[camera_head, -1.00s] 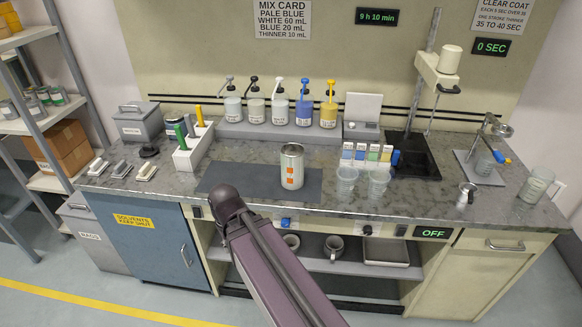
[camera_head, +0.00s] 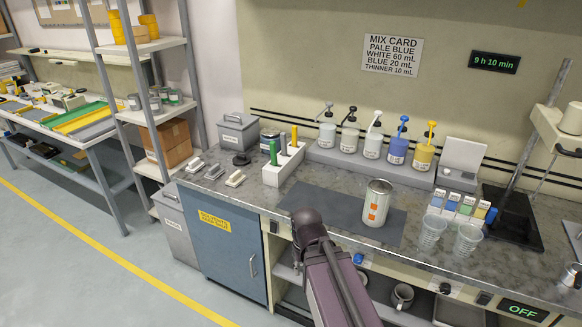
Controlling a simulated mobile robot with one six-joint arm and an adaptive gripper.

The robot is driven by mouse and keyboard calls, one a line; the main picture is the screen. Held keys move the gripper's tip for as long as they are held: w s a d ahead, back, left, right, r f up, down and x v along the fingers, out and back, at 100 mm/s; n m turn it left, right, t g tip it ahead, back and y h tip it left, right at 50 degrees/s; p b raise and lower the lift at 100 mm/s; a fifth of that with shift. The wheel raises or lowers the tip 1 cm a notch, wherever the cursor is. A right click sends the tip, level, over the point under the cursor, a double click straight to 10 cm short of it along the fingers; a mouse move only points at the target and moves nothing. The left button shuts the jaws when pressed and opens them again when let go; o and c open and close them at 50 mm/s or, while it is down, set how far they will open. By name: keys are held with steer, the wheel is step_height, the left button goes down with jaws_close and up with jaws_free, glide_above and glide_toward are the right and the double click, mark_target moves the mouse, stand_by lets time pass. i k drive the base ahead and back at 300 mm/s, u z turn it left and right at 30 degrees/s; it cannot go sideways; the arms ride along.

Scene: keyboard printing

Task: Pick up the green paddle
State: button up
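A green paddle (camera_head: 272,152) stands upright at the left end of a white holder (camera_head: 288,165) on the counter. A white-looking paddle stands in the middle, and a yellow paddle (camera_head: 294,136) stands at the right end of the same holder. Only their upper parts show. My arm reaches up from the bottom edge in front of the counter, with its dark joint near the counter's front edge. My gripper cannot be made out in this view.
A can with orange marks (camera_head: 376,203) stands on a dark mat (camera_head: 322,203) right of the holder. Pump bottles (camera_head: 372,146) line the back. Small grey-white items (camera_head: 215,171) lie left of the holder. Clear cups (camera_head: 431,232) stand at right. A shelf rack (camera_head: 150,113) stands left.

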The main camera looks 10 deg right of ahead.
mark_target(272, 144)
steer(key=u, duration=0.2)
steer(key=i, duration=0.95)
steer(key=z, duration=0.3)
